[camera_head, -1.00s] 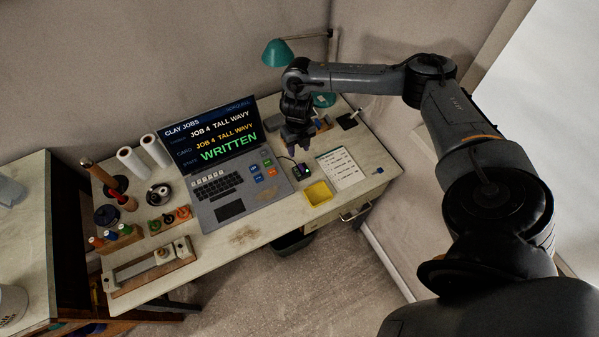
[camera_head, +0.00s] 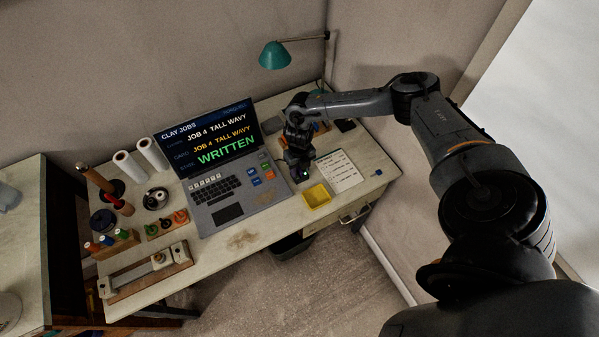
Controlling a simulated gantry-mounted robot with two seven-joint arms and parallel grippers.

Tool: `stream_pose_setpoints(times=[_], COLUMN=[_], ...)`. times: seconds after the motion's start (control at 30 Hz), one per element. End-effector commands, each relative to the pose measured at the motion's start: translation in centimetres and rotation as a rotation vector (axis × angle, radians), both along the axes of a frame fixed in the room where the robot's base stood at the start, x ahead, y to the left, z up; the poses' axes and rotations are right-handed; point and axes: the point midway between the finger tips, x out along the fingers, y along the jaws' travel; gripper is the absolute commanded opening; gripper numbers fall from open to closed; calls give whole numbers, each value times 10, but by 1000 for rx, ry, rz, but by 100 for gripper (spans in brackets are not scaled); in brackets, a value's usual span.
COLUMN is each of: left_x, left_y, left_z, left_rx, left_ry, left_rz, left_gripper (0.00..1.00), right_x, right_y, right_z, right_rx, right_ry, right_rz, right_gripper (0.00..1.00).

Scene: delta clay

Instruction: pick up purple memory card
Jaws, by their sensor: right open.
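My right gripper (camera_head: 299,172) is open and points down over the small dark card reader with a green light (camera_head: 305,174), just right of the laptop. The gripper hides most of the reader. The purple memory card cannot be made out now; it may be hidden behind the fingers at the reader. I cannot tell whether the fingers touch anything. The laptop (camera_head: 228,213) stands open and its screen reads "JOB 4 TALL WAVY" and "WRITTEN". My left gripper is not in view.
A yellow tray (camera_head: 317,196) lies just in front of the reader, and a printed sheet (camera_head: 340,171) to its right. A teal lamp (camera_head: 275,55) stands behind. Spools, white rolls and a slide tool (camera_head: 147,271) fill the desk's left side.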

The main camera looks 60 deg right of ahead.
Motion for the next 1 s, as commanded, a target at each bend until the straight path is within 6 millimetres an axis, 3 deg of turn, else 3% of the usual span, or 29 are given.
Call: stream_pose_setpoints(times=[0.23,0.53,1.0], left_x=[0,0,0], left_y=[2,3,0], left_z=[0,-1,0], left_rx=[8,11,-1], left_ry=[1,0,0], left_rz=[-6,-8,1], left_gripper=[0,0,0], right_x=[0,0,0], right_y=[0,0,0], right_z=[-1,-1,1], right_rx=[1,1,0], right_ry=[-1,-1,-1], right_rz=[0,0,0], right_gripper=[44,0,0])
